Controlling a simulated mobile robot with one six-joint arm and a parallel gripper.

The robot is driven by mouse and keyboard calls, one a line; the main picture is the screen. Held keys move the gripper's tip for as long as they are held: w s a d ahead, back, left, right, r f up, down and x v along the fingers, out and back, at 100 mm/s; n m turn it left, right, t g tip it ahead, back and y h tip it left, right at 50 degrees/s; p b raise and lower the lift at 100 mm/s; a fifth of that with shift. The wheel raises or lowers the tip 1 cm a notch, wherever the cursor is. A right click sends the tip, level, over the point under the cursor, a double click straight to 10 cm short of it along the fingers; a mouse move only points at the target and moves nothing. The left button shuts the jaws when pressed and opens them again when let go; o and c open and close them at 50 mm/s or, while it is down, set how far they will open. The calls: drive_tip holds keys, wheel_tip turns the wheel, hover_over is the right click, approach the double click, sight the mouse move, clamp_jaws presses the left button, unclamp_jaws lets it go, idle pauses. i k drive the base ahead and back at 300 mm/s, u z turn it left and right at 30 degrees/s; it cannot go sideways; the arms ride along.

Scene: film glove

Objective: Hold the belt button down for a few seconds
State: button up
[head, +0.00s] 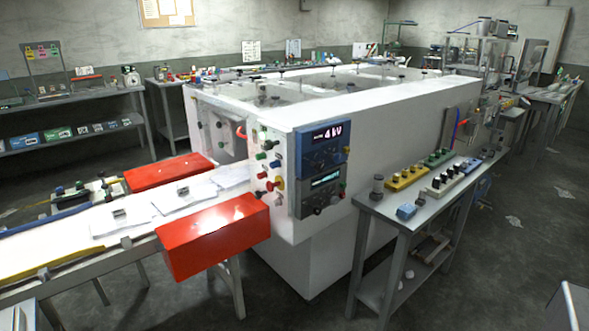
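A large white machine (335,247) stands in the middle of the head view. Its near end carries a light control panel (272,147) with several green, red, black and yellow knobs and buttons. I cannot tell which one is the belt button; no label is readable. Beside the panel is a blue display unit (322,150) with a lit "4 kV" readout. A conveyor belt (75,233) with white sheets on it runs from the left into the machine. My gripper is not in view.
Two red guards (215,235) flank the belt at the machine's mouth, one close below the panel. A grey side table (395,210) with coloured button boxes stands right of the panel. Open grey floor (290,312) lies in front. Shelves (75,140) stand along the left wall.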

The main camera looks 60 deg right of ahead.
sight(275, 204)
drive_tip(key=z, duration=5.2)
drive_tip(key=i, duration=0.15)
drive_tip(key=u, duration=3.45)
drive_tip(key=k, duration=0.9)
drive_tip(key=u, duration=0.2)
drive_tip(key=i, duration=0.65)
